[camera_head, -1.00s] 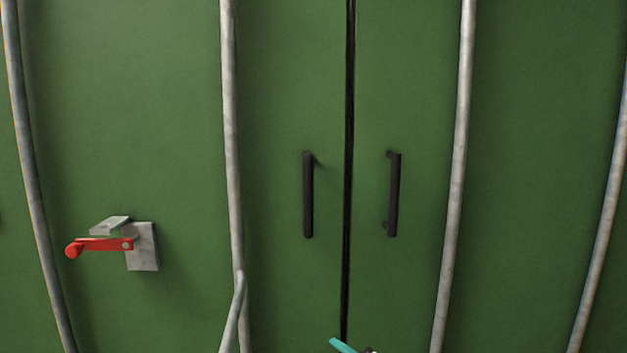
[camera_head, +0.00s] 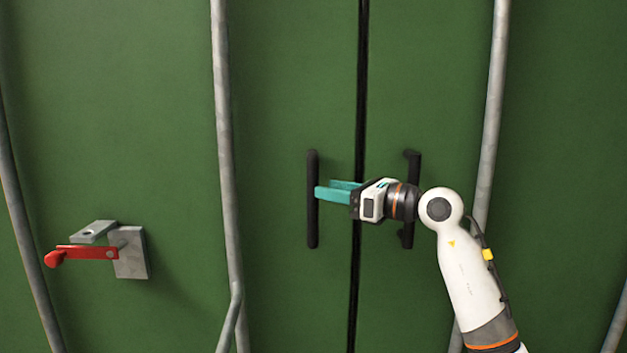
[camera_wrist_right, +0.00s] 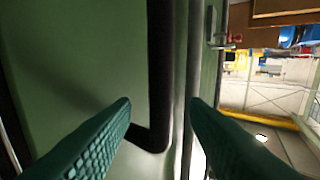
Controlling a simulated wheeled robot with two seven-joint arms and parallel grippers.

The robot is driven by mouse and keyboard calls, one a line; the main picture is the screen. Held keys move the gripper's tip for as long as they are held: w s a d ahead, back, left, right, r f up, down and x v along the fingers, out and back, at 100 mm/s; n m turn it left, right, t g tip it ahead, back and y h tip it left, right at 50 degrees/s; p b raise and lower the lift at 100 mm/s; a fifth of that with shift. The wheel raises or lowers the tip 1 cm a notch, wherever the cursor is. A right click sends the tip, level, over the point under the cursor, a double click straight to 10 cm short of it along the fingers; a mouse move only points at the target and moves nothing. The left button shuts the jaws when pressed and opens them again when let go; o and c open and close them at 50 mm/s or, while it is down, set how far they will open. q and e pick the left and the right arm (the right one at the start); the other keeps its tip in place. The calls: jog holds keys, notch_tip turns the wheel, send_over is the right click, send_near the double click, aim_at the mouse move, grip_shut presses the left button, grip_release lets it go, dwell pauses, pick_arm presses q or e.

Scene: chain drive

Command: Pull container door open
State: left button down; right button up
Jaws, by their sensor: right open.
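The green container doors (camera_head: 280,80) fill the head view and look shut, meeting at a dark vertical seam (camera_head: 362,80). The left black handle (camera_head: 312,225) is upright on the left door. The right black handle (camera_head: 412,165) is partly hidden behind my right arm. My right gripper (camera_head: 325,189) reaches from the right across the seam, with its teal fingertips at the middle of the left handle. In the right wrist view the fingers (camera_wrist_right: 160,103) are open, and the handle (camera_wrist_right: 161,60) shows in the gap between them. My left gripper is not in view.
A red lever (camera_head: 85,253) on a grey bracket (camera_head: 130,255) sticks out at the lower left. Grey vertical bars (camera_head: 222,120) run along the doors on both sides of the handles. The right wrist view shows a room with shelving beyond.

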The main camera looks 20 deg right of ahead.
jog(key=p+x, duration=0.1)
jog(key=x, duration=0.4)
grip_shut()
